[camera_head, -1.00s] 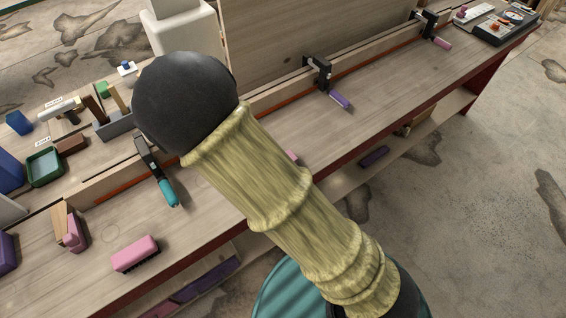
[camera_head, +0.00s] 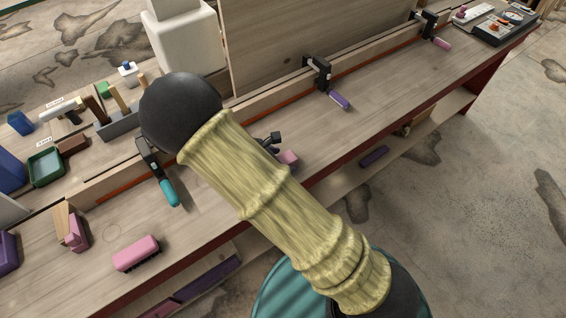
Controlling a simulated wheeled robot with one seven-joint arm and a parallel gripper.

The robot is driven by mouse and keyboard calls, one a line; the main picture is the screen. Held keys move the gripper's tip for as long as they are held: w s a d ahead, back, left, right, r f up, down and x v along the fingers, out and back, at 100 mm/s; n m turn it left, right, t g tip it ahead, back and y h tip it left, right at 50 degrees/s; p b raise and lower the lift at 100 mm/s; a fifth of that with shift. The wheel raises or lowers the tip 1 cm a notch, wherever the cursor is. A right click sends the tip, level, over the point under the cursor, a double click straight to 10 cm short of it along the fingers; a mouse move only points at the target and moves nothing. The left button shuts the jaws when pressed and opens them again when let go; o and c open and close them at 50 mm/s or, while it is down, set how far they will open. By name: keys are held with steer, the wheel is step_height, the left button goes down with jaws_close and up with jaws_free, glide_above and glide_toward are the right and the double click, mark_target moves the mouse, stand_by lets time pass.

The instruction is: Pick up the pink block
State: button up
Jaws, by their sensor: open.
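A small pink block (camera_head: 289,158) lies on the workbench, partly hidden behind my arm. My gripper (camera_head: 273,141) shows only as a dark piece past the arm's edge, just up and left of the block. It is open with nothing seen in it. I cannot tell whether it touches the block, and most of the gripper is hidden by the arm.
A pink brush (camera_head: 136,253) and a pink-and-wood piece (camera_head: 76,232) lie on the bench (camera_head: 205,225) at left. A teal-handled clamp (camera_head: 168,190) and a purple-handled clamp (camera_head: 338,100) are fixed along the bench rail. The bench is clear right of the block.

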mark_target(287, 161)
steer(key=x, duration=0.3)
steer(key=shift+w+f, duration=0.1)
steer(key=shift+f, duration=0.1)
steer(key=c, duration=1.1)
